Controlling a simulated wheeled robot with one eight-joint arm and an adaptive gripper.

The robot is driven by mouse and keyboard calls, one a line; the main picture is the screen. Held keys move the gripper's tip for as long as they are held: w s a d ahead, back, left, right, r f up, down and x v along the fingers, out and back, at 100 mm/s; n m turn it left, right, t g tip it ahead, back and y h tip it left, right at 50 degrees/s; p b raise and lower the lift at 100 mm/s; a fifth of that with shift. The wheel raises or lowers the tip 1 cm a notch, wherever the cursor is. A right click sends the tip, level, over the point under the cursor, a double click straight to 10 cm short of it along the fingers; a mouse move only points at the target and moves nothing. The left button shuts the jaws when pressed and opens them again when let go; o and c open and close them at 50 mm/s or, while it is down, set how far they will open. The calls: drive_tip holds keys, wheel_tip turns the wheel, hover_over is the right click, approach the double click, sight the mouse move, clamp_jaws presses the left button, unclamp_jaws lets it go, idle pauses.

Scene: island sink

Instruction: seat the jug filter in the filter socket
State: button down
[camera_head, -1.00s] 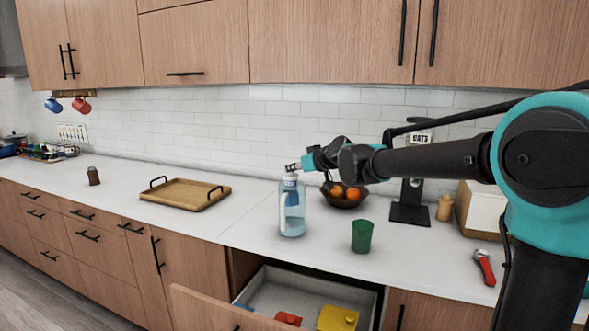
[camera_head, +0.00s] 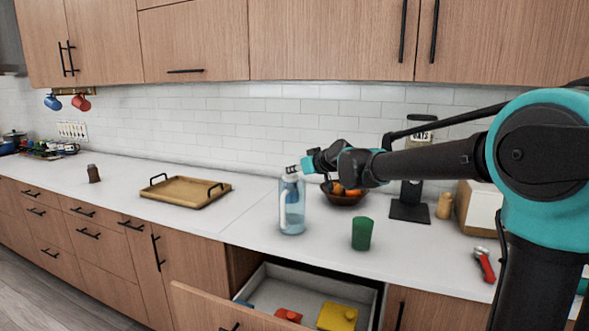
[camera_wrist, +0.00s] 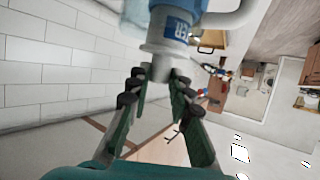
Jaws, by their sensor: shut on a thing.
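The clear blue jug (camera_head: 297,220) stands upright on the counter. My gripper (camera_head: 291,169) is right above its mouth, reaching in from the right. In the wrist view my gripper (camera_wrist: 157,82) is shut on the narrow grey-white neck of the jug filter (camera_wrist: 174,30), which has a white body with a blue label.
A green cup (camera_head: 362,234) stands to the right of the jug, and a fruit bowl (camera_head: 345,199) is behind it. A wooden tray (camera_head: 187,193) lies to the left. An open drawer (camera_head: 268,290) below holds red and yellow things. A red-handled tool (camera_head: 486,267) lies at right.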

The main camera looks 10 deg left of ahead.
sight(295, 180)
drive_tip(key=shift+f, duration=2)
drive_tip(key=c, duration=1.3)
unclamp_jaws()
drive_tip(key=v, duration=1.2)
